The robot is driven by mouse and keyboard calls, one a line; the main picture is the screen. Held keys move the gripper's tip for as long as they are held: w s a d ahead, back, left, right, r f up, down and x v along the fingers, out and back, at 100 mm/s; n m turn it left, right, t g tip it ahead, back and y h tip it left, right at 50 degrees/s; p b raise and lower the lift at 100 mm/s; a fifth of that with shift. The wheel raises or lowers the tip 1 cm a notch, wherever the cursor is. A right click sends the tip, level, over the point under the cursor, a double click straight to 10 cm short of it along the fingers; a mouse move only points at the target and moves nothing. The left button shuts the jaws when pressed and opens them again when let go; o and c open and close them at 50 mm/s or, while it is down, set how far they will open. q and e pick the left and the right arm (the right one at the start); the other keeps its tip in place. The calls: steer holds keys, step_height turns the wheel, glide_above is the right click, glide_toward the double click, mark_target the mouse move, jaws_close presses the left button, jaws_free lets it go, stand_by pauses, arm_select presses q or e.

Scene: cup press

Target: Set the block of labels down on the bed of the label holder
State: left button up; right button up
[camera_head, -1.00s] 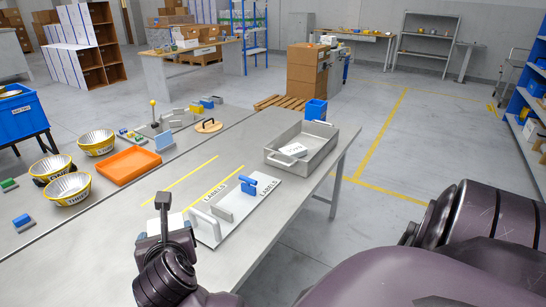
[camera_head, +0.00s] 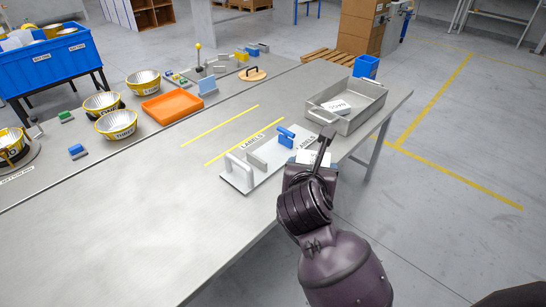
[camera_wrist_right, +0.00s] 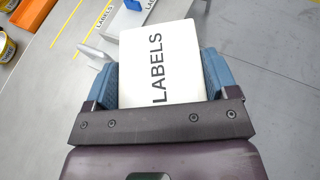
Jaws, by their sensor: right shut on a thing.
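The label holder (camera_head: 240,177) lies on the table as a pale plate with upright grey plates and a blue clamp-like part (camera_head: 286,138). "LABELS" is printed beside it. My right gripper (camera_wrist_right: 160,84) is shut on the white block of labels (camera_wrist_right: 160,62), its blue fingers on both sides and the word LABELS facing the wrist camera. In the head view the block (camera_head: 312,157) is mostly hidden behind my wrist, near the holder's right end. In the wrist view the holder (camera_wrist_right: 125,22) lies beyond the block, partly covered by it. My left gripper is out of view.
An orange tray (camera_head: 172,107) and several yellow-rimmed bowls (camera_head: 117,123) stand further left. The near left tabletop is clear.

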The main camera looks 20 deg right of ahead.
stand_by(0.6)
steer(key=shift+w+a+r, duration=0.1)
steer(key=shift+w+a, duration=0.1)
steer(key=shift+a, duration=0.1)
steer(key=shift+w+a+n+t+y, duration=0.15)
steer(key=shift+a+n+t+y, duration=0.1)
steer(key=shift+a+n+y, duration=0.25)
steer(key=shift+w+a+n+t+y, duration=0.15)
steer(key=shift+a+n+t+y, duration=0.1)
steer(key=shift+a+n+y, duration=0.25)
steer(key=shift+a+f+n+y, duration=0.5)
steer(key=shift+n+y, duration=0.2)
steer(key=shift+y, duration=0.1)
steer(key=shift+s+f+n+t+y, duration=0.15)
steer(key=shift+f+n+t+y, duration=0.4)
steer(key=shift+y, duration=0.25)
steer(key=shift+s+d+f+n, duration=0.15)
steer(key=shift+d+f+n, duration=0.05)
steer(key=shift+n, duration=0.15)
steer(key=shift+s+d+f+n+y, duration=0.15)
steer(key=shift+d+f+y, duration=0.2)
steer(key=shift+d, duration=0.2)
steer(key=shift+s+d+f+n+y, duration=0.1)
steer(key=shift+d+f+n+y, duration=0.1)
steer(key=shift+d+y, duration=0.25)
steer(key=shift+w+d, duration=0.1)
steer(key=shift+d, duration=0.5)
